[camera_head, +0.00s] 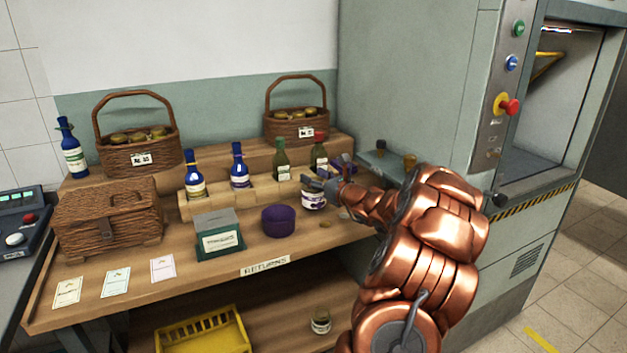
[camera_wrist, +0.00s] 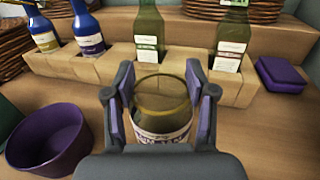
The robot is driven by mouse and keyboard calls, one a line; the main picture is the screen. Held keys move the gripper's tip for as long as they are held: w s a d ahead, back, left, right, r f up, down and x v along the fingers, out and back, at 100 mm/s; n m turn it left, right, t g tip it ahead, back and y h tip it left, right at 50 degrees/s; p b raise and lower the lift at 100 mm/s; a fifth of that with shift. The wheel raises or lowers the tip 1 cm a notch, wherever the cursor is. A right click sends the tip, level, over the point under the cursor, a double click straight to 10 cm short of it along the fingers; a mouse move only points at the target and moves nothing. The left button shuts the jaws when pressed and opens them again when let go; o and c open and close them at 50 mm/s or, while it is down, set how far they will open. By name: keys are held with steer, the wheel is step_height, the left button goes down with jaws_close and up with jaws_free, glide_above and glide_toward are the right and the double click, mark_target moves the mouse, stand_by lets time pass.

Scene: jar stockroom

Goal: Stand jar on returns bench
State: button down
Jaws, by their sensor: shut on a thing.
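A glass jar (camera_wrist: 162,106) with a white and purple label is between the fingers of my gripper (camera_wrist: 160,100), which is shut on it. In the head view the jar (camera_head: 313,199) shows at the tip of my gripper (camera_head: 333,182), over the right part of the returns bench (camera_head: 225,262). The jar looks upright. I cannot tell whether its base touches the wood. The bench carries a "RETURNS" label on its front edge.
A purple bowl (camera_head: 278,220) stands left of the jar. Behind is a wooden rack (camera_wrist: 110,66) with several bottles. A purple box (camera_wrist: 281,75) lies to the right. A green box (camera_head: 218,236), a wicker chest (camera_head: 108,218) and cards are further left. A yellow crate (camera_head: 203,335) is below.

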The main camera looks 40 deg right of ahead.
steer(key=shift+f, duration=0.2)
steer(key=shift+f, duration=0.15)
steer(key=shift+c, duration=1.8)
jaws_free()
steer(key=shift+r, duration=0.2)
steer(key=s, duration=1.2)
steer(key=shift+a+b, duration=0.45)
steer(key=shift+f, duration=0.1)
